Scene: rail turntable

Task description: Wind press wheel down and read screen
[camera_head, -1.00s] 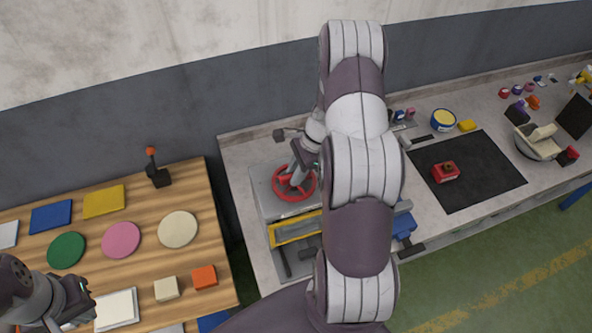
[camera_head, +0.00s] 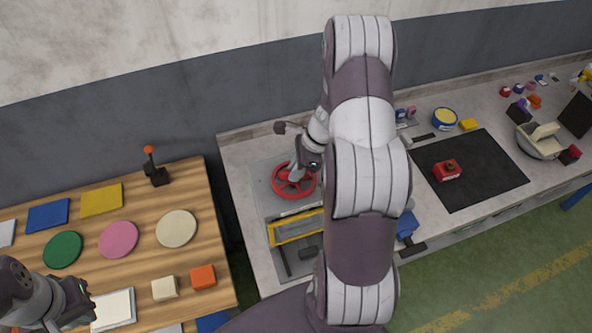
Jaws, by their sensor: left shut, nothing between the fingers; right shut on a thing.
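The red press wheel (camera_head: 283,188) lies on the press, a grey unit on the workbench at the centre of the head view. My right gripper (camera_head: 298,174) reaches down to the wheel from above and is shut on it, at its upper right part. The arm hides part of the press to the right. A yellow-framed part (camera_head: 290,232) sits in front of the wheel. I cannot make out a lit screen. My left gripper (camera_head: 84,302) is shut and empty at the lower left, above the wooden table.
The wooden table (camera_head: 208,240) on the left holds coloured discs, square tiles, small blocks and a lever with an orange knob (camera_head: 155,172). On the right, a black mat (camera_head: 490,175) bears a red block (camera_head: 447,170). Several small items stand farther right.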

